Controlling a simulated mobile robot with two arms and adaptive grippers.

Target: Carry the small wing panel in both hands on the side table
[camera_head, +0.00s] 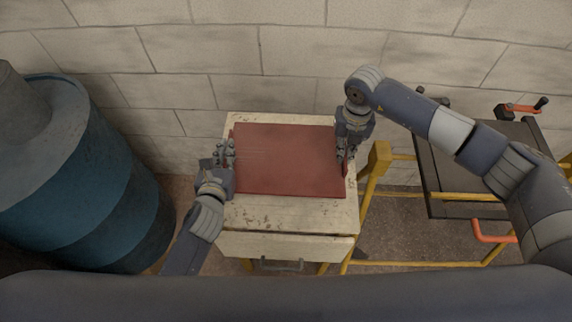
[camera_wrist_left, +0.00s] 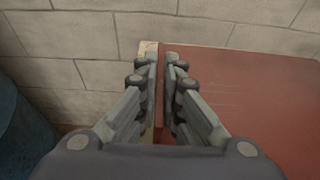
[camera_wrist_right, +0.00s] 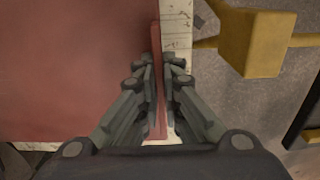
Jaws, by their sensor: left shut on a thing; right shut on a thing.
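The small wing panel (camera_head: 288,160) is a flat dark red sheet with raised edges along its left and right sides. It lies over the top of the side table (camera_head: 290,214), a cream cabinet with worn paint; I cannot tell whether it touches the top. My left gripper (camera_head: 226,152) is shut on the panel's left edge, and that edge shows between its fingers in the left wrist view (camera_wrist_left: 160,90). My right gripper (camera_head: 345,154) is shut on the panel's right edge, which shows between its fingers in the right wrist view (camera_wrist_right: 158,85).
A blue barrel (camera_head: 95,190) stands left of the side table. A yellow frame with a dark top (camera_head: 470,170) and orange-handled clamps (camera_head: 520,108) stands at the right. A block wall (camera_head: 250,50) is close behind. A strip of tabletop in front of the panel is bare.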

